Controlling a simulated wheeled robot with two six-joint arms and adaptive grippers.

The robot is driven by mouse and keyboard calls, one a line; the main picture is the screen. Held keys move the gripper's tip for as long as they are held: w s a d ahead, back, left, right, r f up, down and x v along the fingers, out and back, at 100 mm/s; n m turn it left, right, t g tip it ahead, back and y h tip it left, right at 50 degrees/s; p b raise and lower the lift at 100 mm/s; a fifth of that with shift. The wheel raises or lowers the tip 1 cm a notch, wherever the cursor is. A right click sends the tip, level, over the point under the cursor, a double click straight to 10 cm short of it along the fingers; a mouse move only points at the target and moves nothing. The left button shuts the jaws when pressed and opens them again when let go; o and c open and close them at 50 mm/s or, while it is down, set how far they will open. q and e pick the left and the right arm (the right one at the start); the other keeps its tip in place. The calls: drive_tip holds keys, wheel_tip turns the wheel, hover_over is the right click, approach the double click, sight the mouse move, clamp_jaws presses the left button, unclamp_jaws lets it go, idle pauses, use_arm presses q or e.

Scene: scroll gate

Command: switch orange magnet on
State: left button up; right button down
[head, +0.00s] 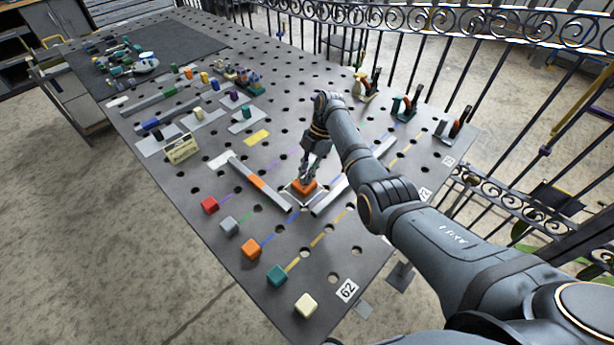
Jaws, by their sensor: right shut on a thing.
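My right gripper (307,178) points down over an orange block (304,187) on the perforated grey table. It is shut on the orange block, whose lower part shows below the fingertips. The orange block sits in a light outlined square between two grey metal bars, a left one (272,194) and a right one (332,195). Any knob or switch on the block is hidden by the fingers. My left gripper is out of view.
A row of coloured cubes lines the near left edge, including a red one (209,205), an orange one (250,249) and a white one (306,305). A sign (182,149) stands at left. Clamps (404,108) stand along the right edge. A metal fence runs behind.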

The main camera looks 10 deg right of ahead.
drive_tip(key=shift+w+r, duration=0.1)
idle(0.5)
drive_tip(key=c, duration=1.3)
unclamp_jaws()
drive_tip(key=v, duration=1.2)
drive_tip(key=shift+a, duration=0.2)
